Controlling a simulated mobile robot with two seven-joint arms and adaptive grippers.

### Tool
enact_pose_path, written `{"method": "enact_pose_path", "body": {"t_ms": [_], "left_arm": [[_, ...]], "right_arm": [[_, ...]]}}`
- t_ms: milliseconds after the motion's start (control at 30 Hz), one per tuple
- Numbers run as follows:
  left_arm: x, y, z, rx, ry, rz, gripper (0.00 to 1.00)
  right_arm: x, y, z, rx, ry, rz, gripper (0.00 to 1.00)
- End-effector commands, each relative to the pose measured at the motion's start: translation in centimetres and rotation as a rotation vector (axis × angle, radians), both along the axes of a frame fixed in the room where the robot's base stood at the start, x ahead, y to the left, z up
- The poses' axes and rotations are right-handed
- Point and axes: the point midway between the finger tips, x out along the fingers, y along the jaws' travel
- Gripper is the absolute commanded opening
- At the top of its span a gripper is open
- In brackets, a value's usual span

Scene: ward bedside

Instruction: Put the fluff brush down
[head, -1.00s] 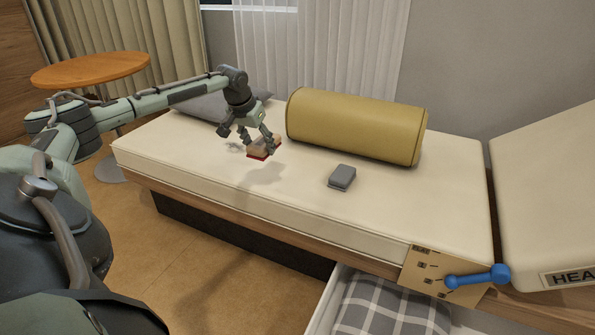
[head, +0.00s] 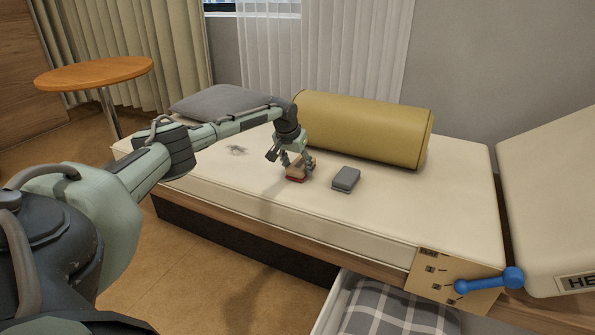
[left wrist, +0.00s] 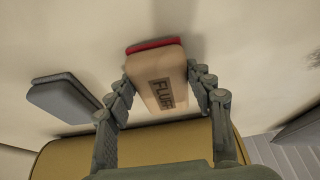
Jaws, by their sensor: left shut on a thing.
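The fluff brush (head: 296,173) has a tan wooden back and a red underside. In the left wrist view the brush (left wrist: 160,82) shows the word FLUFF. My left gripper (head: 297,163) is shut on it, with a finger on each side (left wrist: 163,84). The brush is at or just above the cream mattress (head: 225,178); I cannot tell whether it touches. My right gripper is not in view.
A grey block (head: 346,179) lies just right of the brush. A yellow bolster (head: 370,130) lies behind, and a grey pillow (head: 215,102) at the far left. A grey fluff patch (head: 237,150) is left of the gripper. The mattress front is clear.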

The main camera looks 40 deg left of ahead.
Motion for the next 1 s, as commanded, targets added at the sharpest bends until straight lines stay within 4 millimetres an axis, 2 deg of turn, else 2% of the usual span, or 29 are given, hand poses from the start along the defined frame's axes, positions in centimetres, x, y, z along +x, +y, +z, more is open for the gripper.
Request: {"method": "enact_pose_path", "body": {"t_ms": [367,400,533,867,1000], "left_arm": [[0.0,0.0,-0.6,-0.001,-0.001,0.001,0.22],[0.0,0.0,-0.6,-0.001,-0.001,0.001,0.56],[0.0,0.0,-0.6,-0.001,-0.001,0.001,0.72],[0.0,0.0,-0.4,0.0,-0.002,0.001,0.73],[-0.4,-0.1,1.1,-0.001,-0.002,0.001,0.73]], "right_arm": [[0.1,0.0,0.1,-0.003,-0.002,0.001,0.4],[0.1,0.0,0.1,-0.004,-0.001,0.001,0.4],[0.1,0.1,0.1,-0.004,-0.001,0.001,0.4],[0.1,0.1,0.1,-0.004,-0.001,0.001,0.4],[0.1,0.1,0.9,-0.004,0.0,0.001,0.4]]}}
